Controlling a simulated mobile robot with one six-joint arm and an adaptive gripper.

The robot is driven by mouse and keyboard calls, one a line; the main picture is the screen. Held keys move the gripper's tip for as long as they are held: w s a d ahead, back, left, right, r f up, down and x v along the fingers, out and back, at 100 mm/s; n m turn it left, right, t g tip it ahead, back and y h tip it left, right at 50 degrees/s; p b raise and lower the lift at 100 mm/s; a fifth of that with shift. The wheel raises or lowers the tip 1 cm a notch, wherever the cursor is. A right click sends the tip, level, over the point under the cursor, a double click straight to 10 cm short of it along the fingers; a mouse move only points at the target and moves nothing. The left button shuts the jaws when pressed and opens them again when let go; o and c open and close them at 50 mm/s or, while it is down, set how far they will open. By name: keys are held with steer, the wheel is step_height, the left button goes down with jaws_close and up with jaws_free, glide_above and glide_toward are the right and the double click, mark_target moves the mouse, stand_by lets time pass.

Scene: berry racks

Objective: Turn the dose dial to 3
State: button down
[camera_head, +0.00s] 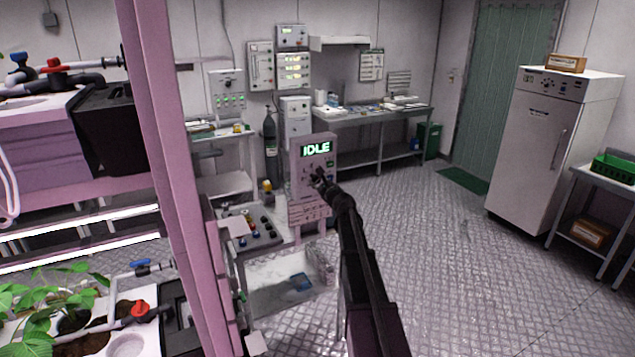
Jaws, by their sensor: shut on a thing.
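My gripper (317,177) is at the front of the panel, just below the display, at the end of my dark arm reaching up from the bottom. It is shut on a small part there, which I take to be the dose dial. The gripper covers the dial, so its pointer and marks cannot be read. Small print shows on the panel's lower part.
A cart (262,238) with coloured knobs stands left of the panel. A pink rack post (172,150) and plant shelves fill the left side. A bench (375,115), a white cabinet (540,150) and a side table (606,178) stand farther back. The metal floor (440,270) at right is clear.

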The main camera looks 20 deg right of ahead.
steer(key=shift+w, duration=0.1)
steer(key=shift+c, duration=1.6)
jaws_free()
steer(key=s, duration=1.2)
steer(key=shift+d, duration=0.2)
